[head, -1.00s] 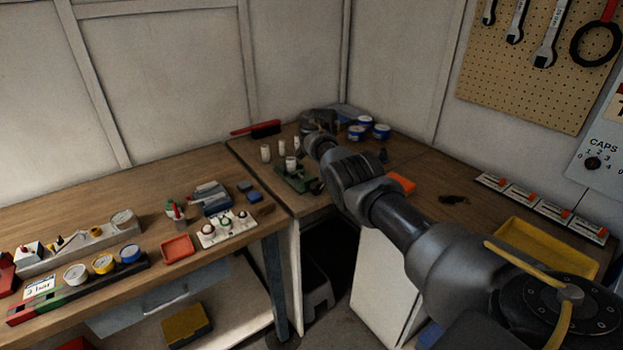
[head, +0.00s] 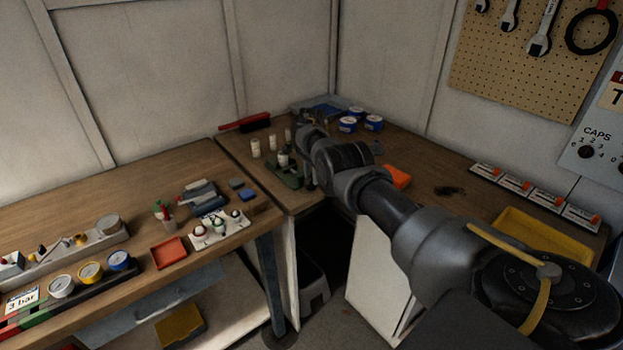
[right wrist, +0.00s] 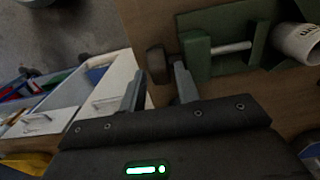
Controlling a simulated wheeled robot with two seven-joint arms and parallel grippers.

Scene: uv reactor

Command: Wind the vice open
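The green vice (head: 284,174) sits near the front edge of the corner bench. It shows larger in the right wrist view (right wrist: 195,56), with a metal rod between its green blocks and a dark round knob (right wrist: 156,66) at its left end. A white cylinder (right wrist: 297,43) stands at its other end. My right gripper (right wrist: 158,82) is open and empty, its two fingers apart just short of the knob, with the knob lined up between the tips. In the head view my right gripper (head: 309,178) points down beside the vice, partly hidden by my wrist. My left gripper is out of view.
White cylinders (head: 256,147), blue-and-white tins (head: 348,124) and an orange block (head: 397,177) are on the same bench. A yellow tray (head: 545,240) lies at the right. The left bench holds gauges (head: 90,272) and a red tray (head: 170,252).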

